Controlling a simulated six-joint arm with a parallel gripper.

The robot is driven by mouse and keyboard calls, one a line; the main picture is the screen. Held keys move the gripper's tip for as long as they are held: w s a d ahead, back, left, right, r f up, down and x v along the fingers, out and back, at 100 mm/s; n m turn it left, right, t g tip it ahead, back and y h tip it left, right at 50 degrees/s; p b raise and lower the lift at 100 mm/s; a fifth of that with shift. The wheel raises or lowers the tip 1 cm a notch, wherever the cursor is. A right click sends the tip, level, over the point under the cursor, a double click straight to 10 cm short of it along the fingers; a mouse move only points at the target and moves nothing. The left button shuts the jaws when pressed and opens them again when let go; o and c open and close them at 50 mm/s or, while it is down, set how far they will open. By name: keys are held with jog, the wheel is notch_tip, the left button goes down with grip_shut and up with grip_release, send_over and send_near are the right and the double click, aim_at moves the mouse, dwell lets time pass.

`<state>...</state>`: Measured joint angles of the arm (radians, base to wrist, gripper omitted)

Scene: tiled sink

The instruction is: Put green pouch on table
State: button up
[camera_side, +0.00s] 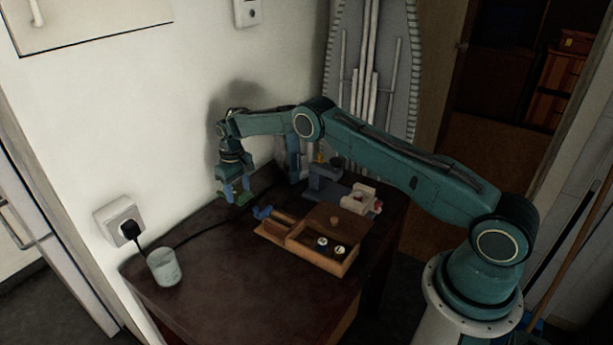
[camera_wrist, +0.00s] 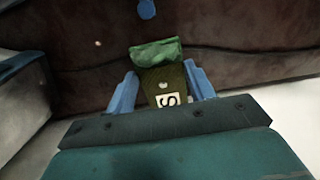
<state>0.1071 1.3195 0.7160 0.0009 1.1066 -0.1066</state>
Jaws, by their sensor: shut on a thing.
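The green pouch (camera_wrist: 160,72) sits between the two blue fingers of my gripper (camera_wrist: 163,88) in the wrist view. Its top is bright crumpled green, and its lower body is dark olive with a white label bearing a black mark. In the side view my gripper (camera_side: 236,190) points down with the small green pouch (camera_side: 241,198) at its fingertips. It is over the back left part of the dark brown table (camera_side: 215,285), near the wall. I cannot tell whether the pouch touches the table.
A wooden box (camera_side: 318,262) with a partly open lid and round items stands at mid table. A blue-grey device (camera_side: 325,185) and a white item (camera_side: 358,197) stand behind it. A pale cup (camera_side: 164,268) is at the front left, near a plug and black cable. The front middle is clear.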

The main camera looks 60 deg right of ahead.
aim_at(241, 210)
jog(key=shift+f, duration=0.45)
jog(key=shift+f, duration=2.15)
jog(key=o, duration=1)
jog(key=shift+f, duration=0.15)
jog(key=shift+c, duration=0.2)
notch_tip(241, 210, up, 12)
jog(key=shift+r, duration=0.2)
jog(key=shift+r, duration=0.1)
